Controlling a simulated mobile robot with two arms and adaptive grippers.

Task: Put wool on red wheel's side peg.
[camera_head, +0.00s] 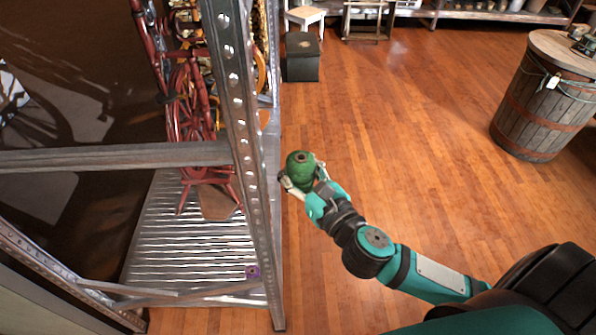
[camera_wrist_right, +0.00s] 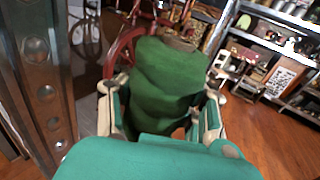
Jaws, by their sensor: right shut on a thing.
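The wool is a green spool (camera_head: 299,170) held upright in my right gripper (camera_head: 305,184), which is shut on it. In the right wrist view the green wool (camera_wrist_right: 165,85) fills the space between the fingers (camera_wrist_right: 160,112). The red wheel (camera_head: 190,105) is a red spinning wheel standing on the metal shelf, left of my right gripper and beyond the shelf's upright post. Part of it is hidden by that post, and I cannot make out its side peg clearly. It also shows behind the wool in the right wrist view (camera_wrist_right: 125,48). My left gripper is not in view.
A perforated metal post (camera_head: 240,110) and a crossbar (camera_head: 110,156) frame the ribbed shelf (camera_head: 170,250). A dark box (camera_head: 301,62) and a wooden barrel (camera_head: 540,100) stand on the floor. Open floor lies right of the shelf.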

